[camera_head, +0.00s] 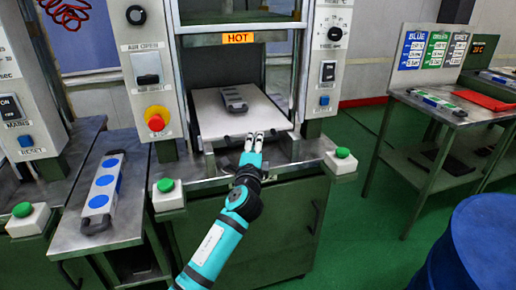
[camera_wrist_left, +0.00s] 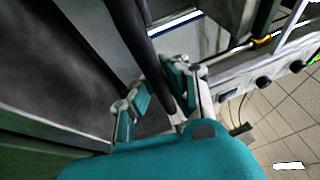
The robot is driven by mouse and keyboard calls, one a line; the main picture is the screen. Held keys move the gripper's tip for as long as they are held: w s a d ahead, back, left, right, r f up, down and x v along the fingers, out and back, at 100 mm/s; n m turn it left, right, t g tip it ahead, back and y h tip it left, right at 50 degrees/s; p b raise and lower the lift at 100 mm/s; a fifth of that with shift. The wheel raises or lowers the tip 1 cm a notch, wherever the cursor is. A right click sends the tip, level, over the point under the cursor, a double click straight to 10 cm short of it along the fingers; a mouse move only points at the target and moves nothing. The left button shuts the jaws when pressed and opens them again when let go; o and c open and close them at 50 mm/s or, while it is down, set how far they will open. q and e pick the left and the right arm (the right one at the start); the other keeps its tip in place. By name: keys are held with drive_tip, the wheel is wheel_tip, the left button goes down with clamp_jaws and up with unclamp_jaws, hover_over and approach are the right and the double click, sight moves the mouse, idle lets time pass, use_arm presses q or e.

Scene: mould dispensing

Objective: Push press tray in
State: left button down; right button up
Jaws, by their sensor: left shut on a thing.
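The press tray (camera_head: 212,118) is a pale flat plate that sticks out at the front of the press (camera_head: 240,38), below the orange HOT label. A grey mould (camera_head: 233,99) lies on it. My left gripper (camera_head: 254,142) is at the tray's front edge. It is shut on the tray handle, a dark bar (camera_wrist_left: 141,50) that runs between the fingers (camera_wrist_left: 160,98) in the left wrist view. The fingers hide part of the handle. My right gripper is in neither view.
Green buttons stand on white boxes (camera_head: 168,196) on both sides of the press front. A side table at left bears a mould with blue discs (camera_head: 103,185). A blue drum (camera_head: 483,240) stands at lower right. Green floor (camera_head: 360,240) lies open between.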

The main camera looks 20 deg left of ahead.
use_arm(q)
drive_tip(key=shift+w+a+f, duration=0.1)
drive_tip(key=shift+w+a, duration=0.3)
drive_tip(key=shift+w, duration=0.15)
drive_tip(key=c, duration=1.3)
unclamp_jaws()
drive_tip(key=shift+s, duration=0.1)
drive_tip(key=v, duration=1.2)
drive_tip(key=shift+f, duration=0.1)
